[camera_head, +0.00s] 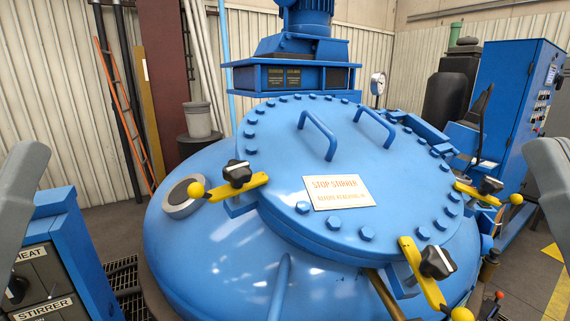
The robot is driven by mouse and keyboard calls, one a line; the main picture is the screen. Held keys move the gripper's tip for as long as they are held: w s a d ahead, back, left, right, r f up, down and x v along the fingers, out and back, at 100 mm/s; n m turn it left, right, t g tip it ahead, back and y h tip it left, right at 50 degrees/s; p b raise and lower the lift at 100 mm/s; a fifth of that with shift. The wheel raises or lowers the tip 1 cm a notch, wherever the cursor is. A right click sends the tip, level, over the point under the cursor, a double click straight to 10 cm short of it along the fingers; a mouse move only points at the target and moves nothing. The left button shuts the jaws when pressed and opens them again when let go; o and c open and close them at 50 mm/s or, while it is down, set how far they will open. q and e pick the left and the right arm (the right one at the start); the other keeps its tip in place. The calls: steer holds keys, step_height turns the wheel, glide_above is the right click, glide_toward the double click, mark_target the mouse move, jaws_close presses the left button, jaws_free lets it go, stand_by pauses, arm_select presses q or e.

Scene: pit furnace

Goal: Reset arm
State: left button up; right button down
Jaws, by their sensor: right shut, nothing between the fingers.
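A grey part of my right arm (550,175) stands at the right edge, and a grey part of my left arm (20,185) stands at the left edge. Both are cut off by the frame. The fingers of my right gripper are hard to make out; it is shut and no held thing shows. My left gripper is not seen. Neither visible arm part overlaps the middle of the furnace lid (270,160), which lies closed on the blue vessel (215,255).
The lid has two blue handles (320,135), a stop-stirrer sign (337,192) and yellow clamps (422,275) with black knobs. A blue control box (80,260) stands at the lower left. A blue cabinet (510,105) stands at the right, and a stirrer motor (305,20) behind.

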step_height(320, 180, up, 38)
steer(key=p, duration=3.6)
step_height(320, 180, down, 22)
steer(key=b, duration=2.1)
steer(key=shift+r+b, duration=0.2)
steer(key=shift+b, duration=0.15)
steer(key=shift+s, duration=0.1)
